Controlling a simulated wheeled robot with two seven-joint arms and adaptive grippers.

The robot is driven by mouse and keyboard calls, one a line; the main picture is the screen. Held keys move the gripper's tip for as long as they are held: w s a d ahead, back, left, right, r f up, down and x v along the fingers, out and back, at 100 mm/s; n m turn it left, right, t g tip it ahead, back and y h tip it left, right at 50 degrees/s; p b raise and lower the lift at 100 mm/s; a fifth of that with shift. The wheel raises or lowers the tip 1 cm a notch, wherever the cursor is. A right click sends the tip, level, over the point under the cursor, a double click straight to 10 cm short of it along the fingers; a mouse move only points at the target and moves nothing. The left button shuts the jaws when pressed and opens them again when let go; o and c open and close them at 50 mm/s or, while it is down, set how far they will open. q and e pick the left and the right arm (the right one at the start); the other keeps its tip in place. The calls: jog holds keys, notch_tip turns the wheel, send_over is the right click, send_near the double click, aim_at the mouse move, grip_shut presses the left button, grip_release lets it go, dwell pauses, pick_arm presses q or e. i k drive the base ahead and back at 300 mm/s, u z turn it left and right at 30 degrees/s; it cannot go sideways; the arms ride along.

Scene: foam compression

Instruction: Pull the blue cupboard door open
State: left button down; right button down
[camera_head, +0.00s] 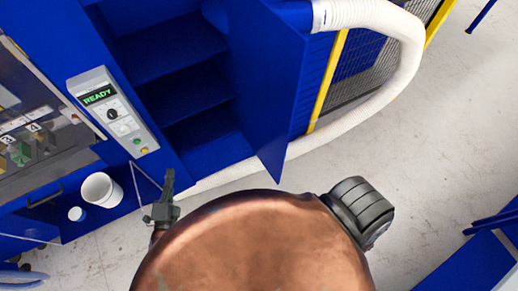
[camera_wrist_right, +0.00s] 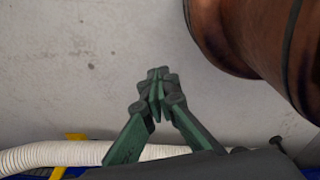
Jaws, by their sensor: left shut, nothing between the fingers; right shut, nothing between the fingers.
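The blue cupboard door (camera_head: 268,85) stands swung wide open at the top centre of the head view. The blue cupboard (camera_head: 172,50) shows its empty shelves to the left of the door. My left gripper (camera_head: 169,180) is shut and empty, pointing up, just below the cupboard's lower front edge and apart from the door. My right gripper (camera_wrist_right: 157,90) is shut and empty in the right wrist view, over the grey floor. It does not show in the head view.
A control panel (camera_head: 104,96) reading READY is left of the cupboard. A white cup (camera_head: 101,189) and a smaller white container (camera_head: 76,214) stand at lower left. A white hose (camera_head: 404,75) curves around the right. Blue structures (camera_head: 470,268) stand at lower right; floor between is clear.

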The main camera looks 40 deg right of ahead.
aim_at(270, 54)
jog(key=u, duration=2.15)
jog(key=k, duration=2)
jog(key=z, duration=1.75)
